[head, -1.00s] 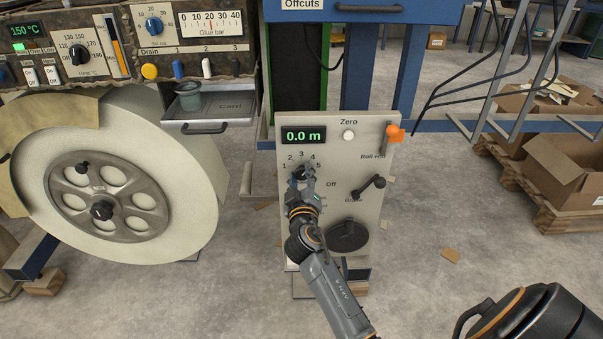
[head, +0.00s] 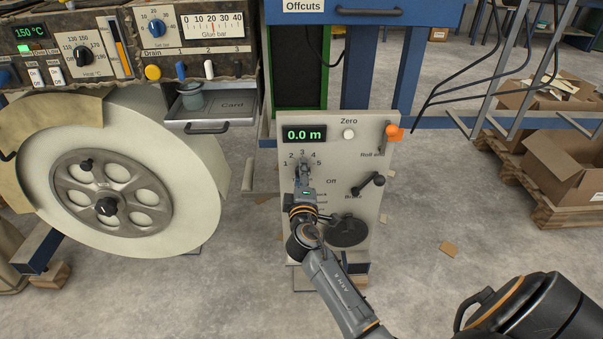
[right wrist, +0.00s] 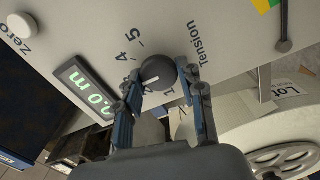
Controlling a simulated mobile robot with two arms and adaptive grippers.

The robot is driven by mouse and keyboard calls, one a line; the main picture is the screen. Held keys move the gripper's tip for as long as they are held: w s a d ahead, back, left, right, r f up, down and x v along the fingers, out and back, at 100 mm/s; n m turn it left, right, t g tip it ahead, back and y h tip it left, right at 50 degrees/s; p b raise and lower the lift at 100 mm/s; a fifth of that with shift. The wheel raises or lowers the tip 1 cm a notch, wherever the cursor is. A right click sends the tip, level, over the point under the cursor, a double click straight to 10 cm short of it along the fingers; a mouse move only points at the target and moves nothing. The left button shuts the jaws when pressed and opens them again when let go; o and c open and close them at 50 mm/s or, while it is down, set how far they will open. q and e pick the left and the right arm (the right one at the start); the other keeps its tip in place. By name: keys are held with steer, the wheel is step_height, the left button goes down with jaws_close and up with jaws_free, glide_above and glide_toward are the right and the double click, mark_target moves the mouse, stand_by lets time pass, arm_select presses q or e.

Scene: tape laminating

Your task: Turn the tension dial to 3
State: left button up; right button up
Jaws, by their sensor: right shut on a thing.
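The grey control panel (head: 273,230) stands upright in the middle of the head view, with a 1 to 5 scale at its upper left. My right gripper (head: 302,172) is at that scale and hides most of the dial there. In the right wrist view the tension dial (right wrist: 157,72) is a dark round knob with a white pointer line, beside the word Tension. My right gripper (right wrist: 160,82) has a finger on each side of the knob and is shut on it. The pointer runs leftward, below the 4; a finger hides part of the scale. My left gripper is not in view.
The panel also carries a 0.0 m display (head: 304,134), a white Zero button (head: 348,134), an orange-tipped lever (head: 394,132), a black brake lever (head: 368,185) and a round black knob (head: 347,233). A large roll (head: 190,180) stands left.

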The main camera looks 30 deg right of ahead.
stand_by(0.5)
steer(key=o, duration=1.1)
steer(key=v, duration=1.2)
steer(key=shift+w, duration=0.1)
